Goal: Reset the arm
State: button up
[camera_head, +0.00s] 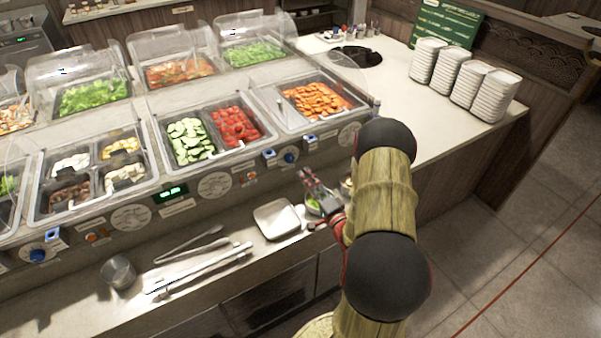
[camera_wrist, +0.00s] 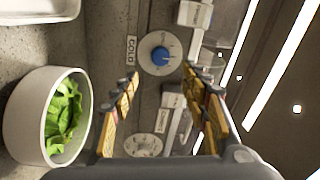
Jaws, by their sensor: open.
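My gripper (camera_head: 322,193) is over the front ledge of the salad counter, near a small bowl and a square white plate. In the wrist view my gripper (camera_wrist: 160,95) has its two fingers apart with nothing between them. Behind the gap show a blue knob (camera_wrist: 160,56) and the counter's front panel. A white bowl (camera_wrist: 22,118) with green leaves (camera_wrist: 64,118) stands beside the fingers, on the left of the wrist view. In the head view my arm and gripper partly hide this bowl.
The square plate (camera_head: 277,219) lies on the ledge, left of my gripper. Tongs (camera_head: 200,268) and a metal cup (camera_head: 118,271) lie farther left. Food wells with cucumber (camera_head: 189,141), tomato (camera_head: 236,125) and carrot (camera_head: 315,99) are behind. Stacked plates (camera_head: 486,93) stand at the back right.

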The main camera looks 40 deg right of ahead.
jog(key=shift+v, duration=0.95)
jog(key=w+a+r+n+g, duration=0.55)
jog(key=w+r+n, duration=0.3)
jog(key=r, duration=0.35)
jog(key=s+a+r+n+g+y, duration=0.1)
jog(key=s+a+r+n+g, duration=0.3)
jog(key=a+r, duration=0.55)
jog(key=s+a+r+n+g+y, duration=0.3)
jog(key=s+a+n, duration=0.3)
jog(key=s+a, duration=1.3)
jog(key=s, duration=0.4)
jog(key=shift+s, duration=0.1)
